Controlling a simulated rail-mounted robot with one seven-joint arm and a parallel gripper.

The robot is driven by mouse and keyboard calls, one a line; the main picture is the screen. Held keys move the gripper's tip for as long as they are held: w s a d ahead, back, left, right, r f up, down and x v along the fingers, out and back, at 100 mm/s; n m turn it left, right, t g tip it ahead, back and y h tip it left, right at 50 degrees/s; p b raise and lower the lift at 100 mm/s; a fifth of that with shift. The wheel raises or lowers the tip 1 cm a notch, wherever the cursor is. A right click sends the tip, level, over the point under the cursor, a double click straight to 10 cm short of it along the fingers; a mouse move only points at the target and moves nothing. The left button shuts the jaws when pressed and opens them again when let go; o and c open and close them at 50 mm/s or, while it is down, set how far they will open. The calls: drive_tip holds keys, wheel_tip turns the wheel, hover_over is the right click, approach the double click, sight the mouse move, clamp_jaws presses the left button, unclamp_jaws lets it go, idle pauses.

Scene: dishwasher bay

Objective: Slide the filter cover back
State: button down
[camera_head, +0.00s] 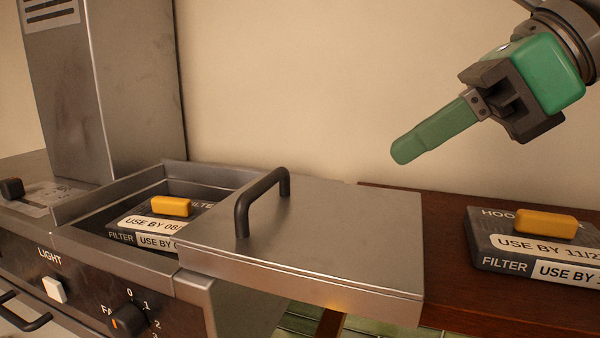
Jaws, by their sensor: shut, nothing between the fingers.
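The filter cover (335,235) is a flat grey metal plate with a dark bar handle (262,200) near its left end. It sits to the right of the filter bay (92,212), overlapping the bay's right part and sticking out past the unit's right side. A dark filter (126,223) with a yellow grip and a partly hidden "USE BY 08" label lies in the open bay; the cover hides its right part. My green gripper (402,153) is shut and empty, in the air above and right of the cover, apart from the handle.
A second filter (492,248) with a yellow grip and a "USE BY 11/2" label lies on the brown wooden surface (440,225) at right. A tall metal duct (115,90) rises behind the bay at left. The front panel has a light switch (54,289) and a fan knob (128,320).

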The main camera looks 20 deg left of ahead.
approach(297, 218)
drive_tip(key=x, duration=0.3)
drive_tip(key=shift+a+f+b, duration=0.1)
drive_tip(key=shift+a+b, duration=0.1)
drive_tip(key=shift+b, duration=0.2)
drive_tip(key=a+p, duration=0.1)
drive_tip(key=a, duration=0.2)
drive_tip(key=shift+s+a, duration=0.1)
drive_tip(key=shift+a, duration=0.8)
drive_tip(key=shift+a, duration=0.1)
